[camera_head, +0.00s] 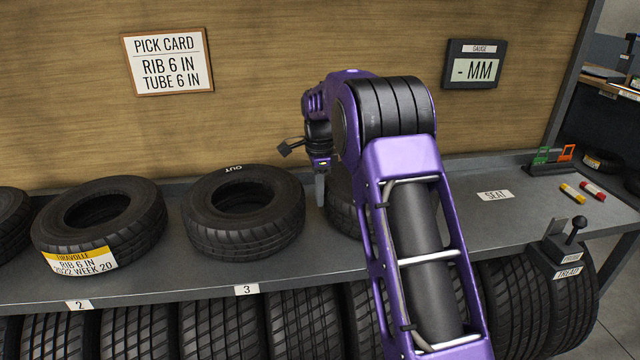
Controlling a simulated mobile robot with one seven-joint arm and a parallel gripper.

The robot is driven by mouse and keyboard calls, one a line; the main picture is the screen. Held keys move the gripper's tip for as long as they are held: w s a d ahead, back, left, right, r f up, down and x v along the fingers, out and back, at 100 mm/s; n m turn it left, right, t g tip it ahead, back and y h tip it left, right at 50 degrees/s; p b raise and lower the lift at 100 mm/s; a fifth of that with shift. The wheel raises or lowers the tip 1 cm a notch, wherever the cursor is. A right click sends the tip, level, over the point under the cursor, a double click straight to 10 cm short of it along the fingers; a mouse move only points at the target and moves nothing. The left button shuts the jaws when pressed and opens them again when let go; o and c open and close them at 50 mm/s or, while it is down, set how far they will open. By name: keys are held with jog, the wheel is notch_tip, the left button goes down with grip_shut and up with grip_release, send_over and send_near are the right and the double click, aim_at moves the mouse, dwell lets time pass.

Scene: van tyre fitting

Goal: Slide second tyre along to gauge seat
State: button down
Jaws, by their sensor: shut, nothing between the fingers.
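A black tyre (97,222) with a yellow and white label reading RIB 6 IN, 2022 WEEK 20 lies flat on the shelf by the number 2. Another flat tyre (243,212), marked OUT, lies by the number 3. A third tyre (342,208) lies to its right, largely hidden behind my arm. My gripper (320,188) points down, shut and empty, just above or beside this hidden tyre; I cannot tell whether it touches. The seat (495,196) is a labelled, bare stretch of shelf right of my arm. The wall gauge (474,65) reads "- MM".
A pick card (167,61) on the wall reads RIB 6 IN, TUBE 6 IN. A green and orange device (551,158) and yellow and red items (582,191) sit at the shelf's right end. A lever block (566,240) stands at the front edge. Upright tyres (222,325) fill below.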

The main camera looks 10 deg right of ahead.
jog(key=shift+f, duration=1.35)
